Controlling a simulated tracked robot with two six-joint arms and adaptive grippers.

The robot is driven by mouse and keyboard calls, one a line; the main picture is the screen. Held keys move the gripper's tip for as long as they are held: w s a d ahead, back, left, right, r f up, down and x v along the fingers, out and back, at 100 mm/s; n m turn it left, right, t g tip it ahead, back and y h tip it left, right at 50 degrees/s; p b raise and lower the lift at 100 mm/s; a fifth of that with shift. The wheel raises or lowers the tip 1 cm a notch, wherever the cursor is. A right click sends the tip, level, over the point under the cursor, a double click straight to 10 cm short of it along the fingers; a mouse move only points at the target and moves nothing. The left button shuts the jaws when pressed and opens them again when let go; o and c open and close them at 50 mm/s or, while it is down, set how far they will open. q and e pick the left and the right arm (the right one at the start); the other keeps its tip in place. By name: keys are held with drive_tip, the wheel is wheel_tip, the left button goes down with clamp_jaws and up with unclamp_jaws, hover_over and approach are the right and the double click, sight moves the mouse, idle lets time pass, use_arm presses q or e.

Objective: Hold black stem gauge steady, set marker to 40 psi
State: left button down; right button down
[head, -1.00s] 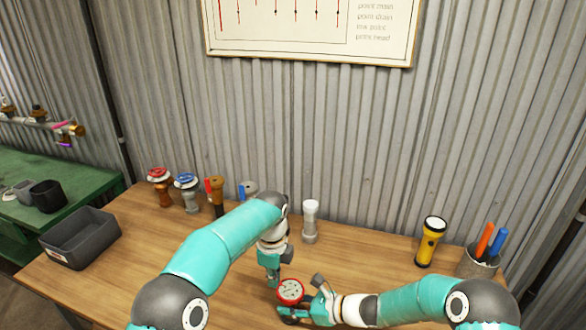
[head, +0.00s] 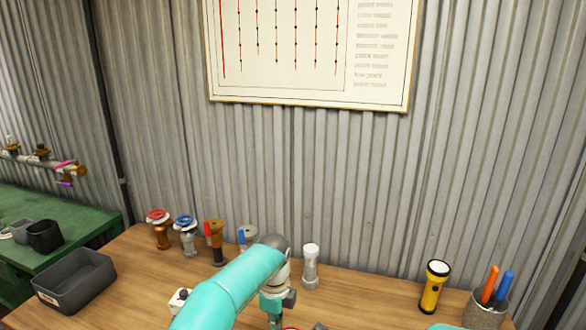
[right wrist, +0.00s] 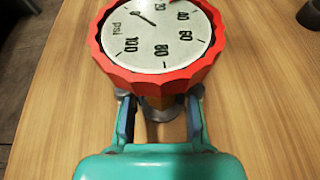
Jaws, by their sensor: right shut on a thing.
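The gauge has a red scalloped rim (right wrist: 207,75) and a white face (right wrist: 160,38) marked psi, with numbers up to 100. It fills the top of the right wrist view, its upper edge cut off. A black needle lies at the upper left of the face. A setting marker cannot be made out clearly. My right gripper (right wrist: 160,108) is shut on the gauge from below, one finger on each side; its stem is largely hidden under the rim. In the head view only a red sliver of the gauge shows at the bottom edge. My left gripper (head: 272,308) points down beside it; its fingertips are unclear.
Several valve-like fittings (head: 188,240) stand at the back left of the wooden table. A grey bin (head: 75,278) is at the left. A pale cylinder (head: 311,265), a yellow torch (head: 434,288) and a pen cup (head: 484,310) stand along the back. A chart (head: 310,50) hangs above.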

use_arm(q)
drive_tip(key=shift+d, duration=0.15)
drive_tip(key=shift+w+a, duration=0.2)
drive_tip(key=shift+a, duration=0.1)
wheel_tip(320, 180, up, 6)
idle(0.4)
drive_tip(key=shift+a, duration=0.1)
drive_tip(key=s+f, duration=0.3)
drive_tip(key=f, duration=0.3)
drive_tip(key=shift+s+a, duration=0.35)
drive_tip(key=shift+a, duration=0.1)
idle(0.7)
drive_tip(key=shift+d, duration=0.25)
idle(0.6)
